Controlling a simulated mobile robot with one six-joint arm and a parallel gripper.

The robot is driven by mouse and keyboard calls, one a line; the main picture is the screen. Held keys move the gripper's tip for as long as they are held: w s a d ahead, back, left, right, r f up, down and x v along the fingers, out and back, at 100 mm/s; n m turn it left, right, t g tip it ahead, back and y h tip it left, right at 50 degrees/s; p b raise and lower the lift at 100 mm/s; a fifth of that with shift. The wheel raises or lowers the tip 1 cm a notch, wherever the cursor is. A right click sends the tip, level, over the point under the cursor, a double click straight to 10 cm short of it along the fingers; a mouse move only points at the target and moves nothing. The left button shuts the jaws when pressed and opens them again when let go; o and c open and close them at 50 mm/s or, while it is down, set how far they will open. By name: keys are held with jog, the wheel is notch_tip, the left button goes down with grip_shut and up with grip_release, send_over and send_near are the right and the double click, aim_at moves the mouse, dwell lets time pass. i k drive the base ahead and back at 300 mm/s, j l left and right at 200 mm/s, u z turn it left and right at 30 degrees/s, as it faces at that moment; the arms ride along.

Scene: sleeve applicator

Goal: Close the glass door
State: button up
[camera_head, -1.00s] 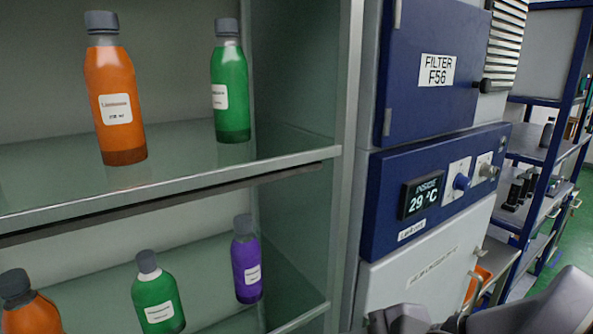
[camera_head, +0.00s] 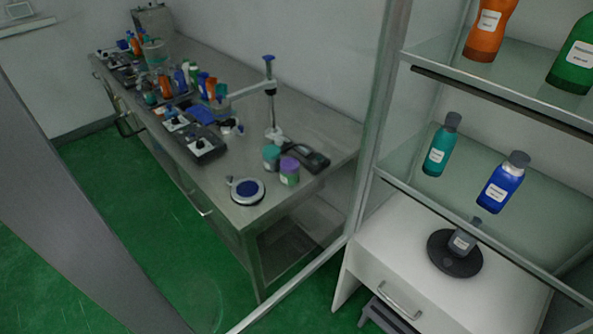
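The glass door (camera_head: 290,291) appears to stand open from the left side of the shelf cabinet (camera_head: 470,78). Its pane is clear, and the steel bench shows through it. A thin grey bottom rail slants from the cabinet's left post down to the lower edge of the picture. A broad grey bar (camera_head: 85,205) at the left looks like the door's near upright, but I cannot be sure. The handle is not visible. The cabinet front is open at the right, with bottles on its glass shelves. My gripper is not in view.
A steel bench (camera_head: 215,215) with bottles, a stand and small instruments lies beyond the pane. A white drawer unit (camera_head: 375,265) with a round dark device (camera_head: 455,262) stands below the shelves. Green floor (camera_head: 90,165) is clear left of the bench.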

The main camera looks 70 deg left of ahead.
aim_at(42, 201)
jog(key=k+j+u, duration=0.2)
jog(key=k, duration=0.3)
jog(key=k+j+u, duration=0.25)
jog(key=k, duration=0.2)
jog(key=k+j+u, duration=0.2)
jog(key=k+j, duration=0.15)
jog(key=j+u, duration=0.25)
jog(key=j, duration=0.75)
jog(key=k+l+z, duration=0.1)
jog(key=k+z, duration=0.35)
jog(key=i, duration=0.6)
